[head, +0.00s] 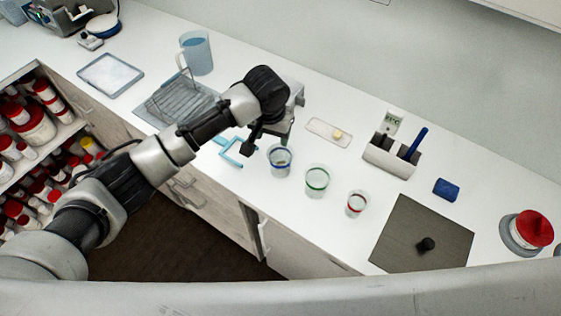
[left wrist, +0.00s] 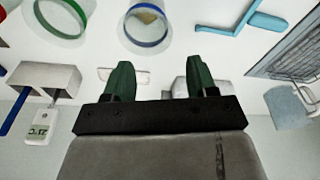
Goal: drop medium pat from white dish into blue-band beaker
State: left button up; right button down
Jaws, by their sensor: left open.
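The blue-band beaker (head: 280,160) stands upright on the white counter. A small tan piece (left wrist: 147,17) shows inside it in the left wrist view. The white dish (head: 319,127) lies behind the beakers, with one small pale yellow pat (head: 337,134) on it. I cannot tell that pat's size class. In the left wrist view the dish (left wrist: 104,73) is partly hidden by a green finger. My left gripper (head: 268,143) is open and empty, above the counter by the blue-band beaker; its fingers (left wrist: 161,80) are wide apart. My right gripper is not seen.
A green-band beaker (head: 316,181) and a red-band beaker (head: 356,204) stand to the right. A light blue bracket-shaped tool (head: 234,155) lies left of the blue-band beaker. A grey holder (head: 390,158) stands right of the dish. A dark mat (head: 410,225) lies farther right.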

pick_arm(q)
notch_tip(320, 180, up, 10)
jog(key=s+b, duration=0.1)
jog(key=b, duration=0.1)
jog(key=shift+s+a+r, duration=0.2)
jog(key=shift+s+a, duration=0.05)
jog(key=shift+a, duration=0.05)
jog(key=shift+f, duration=0.1)
